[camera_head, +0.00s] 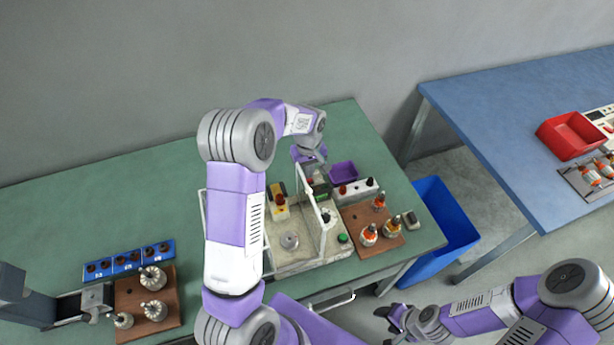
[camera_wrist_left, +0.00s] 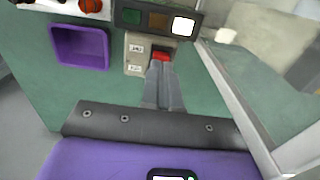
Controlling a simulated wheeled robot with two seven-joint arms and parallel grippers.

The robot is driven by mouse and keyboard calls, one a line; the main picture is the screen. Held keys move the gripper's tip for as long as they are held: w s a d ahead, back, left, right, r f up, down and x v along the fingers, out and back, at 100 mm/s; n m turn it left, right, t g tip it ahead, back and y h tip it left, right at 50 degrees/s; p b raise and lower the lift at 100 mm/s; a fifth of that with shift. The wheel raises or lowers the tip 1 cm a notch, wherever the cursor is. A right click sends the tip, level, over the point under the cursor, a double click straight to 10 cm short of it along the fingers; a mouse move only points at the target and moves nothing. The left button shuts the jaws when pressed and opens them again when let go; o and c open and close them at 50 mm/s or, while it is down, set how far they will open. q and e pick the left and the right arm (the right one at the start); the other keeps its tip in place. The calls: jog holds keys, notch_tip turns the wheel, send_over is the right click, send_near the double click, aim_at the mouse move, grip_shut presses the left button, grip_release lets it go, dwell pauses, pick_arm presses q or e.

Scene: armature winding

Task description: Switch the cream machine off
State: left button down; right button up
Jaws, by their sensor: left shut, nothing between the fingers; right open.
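The cream machine (camera_head: 295,262) stands on the green table, with a pale guard frame around it; my left arm hides part of it. In the left wrist view a cream switch box (camera_wrist_left: 137,52) carries a red rocker switch (camera_wrist_left: 161,56) and two small labels. My left gripper (camera_wrist_left: 160,66) is shut and empty, its tips right at the lower edge of the red switch; I cannot tell whether they touch it. In the head view this gripper (camera_head: 318,160) is at the machine's far side. My right gripper (camera_head: 394,318) is open and empty, in front of the table.
A dark lamp panel (camera_wrist_left: 157,19) above the switch has its white lamp bright. A purple bin (camera_head: 344,172) is beside the machine. A brown board (camera_head: 365,222) with armatures is right of it. A blue crate (camera_head: 440,225) stands between the tables.

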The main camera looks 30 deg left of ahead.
pick_arm(q)
jog(key=shift+f+b, duration=0.4)
jog(key=shift+f, duration=0.25)
jog(key=shift+r, duration=0.1)
notch_tip(320, 180, up, 7)
jog(key=p, duration=0.5)
dwell(0.5)
dwell(0.3)
